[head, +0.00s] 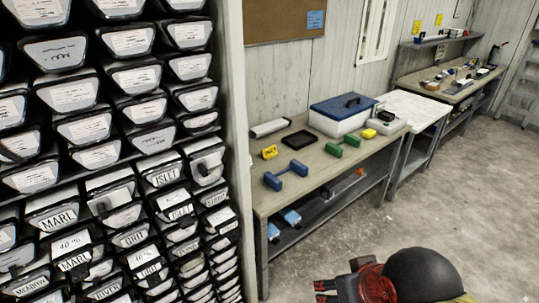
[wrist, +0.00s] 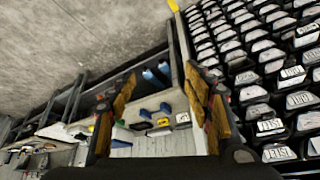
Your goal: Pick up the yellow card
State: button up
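The yellow card (head: 269,152) stands tilted, like a small folded sign, near the left end of the wooden workbench (head: 262,196). It is behind the blue dumbbell-shaped object (head: 286,176) and left of the black tray (head: 299,141). In the wrist view a small yellow patch that looks like the card (wrist: 163,122) shows far off between the fingers. My gripper (wrist: 159,76) is open with nothing between its wood-coloured pads, well away from the bench.
A rack of labelled core liners (head: 95,130) fills the left side, close to the bench end. On the bench are a white box (head: 269,127), green dumbbell (head: 345,146), yellow block (head: 368,133) and blue-lidded cooler (head: 335,122). Concrete floor (head: 450,190) is clear at right.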

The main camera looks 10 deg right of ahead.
aim_at(268, 153)
jog(key=i+l, duration=0.15)
jog(key=i, duration=0.4)
jog(key=i+l+u, duration=0.15)
jog(key=i, duration=0.35)
jog(key=i+l, duration=0.15)
jog(key=i, duration=0.4)
jog(key=i+l+u, duration=0.1)
jog(key=i, duration=0.4)
jog(key=l, duration=0.1)
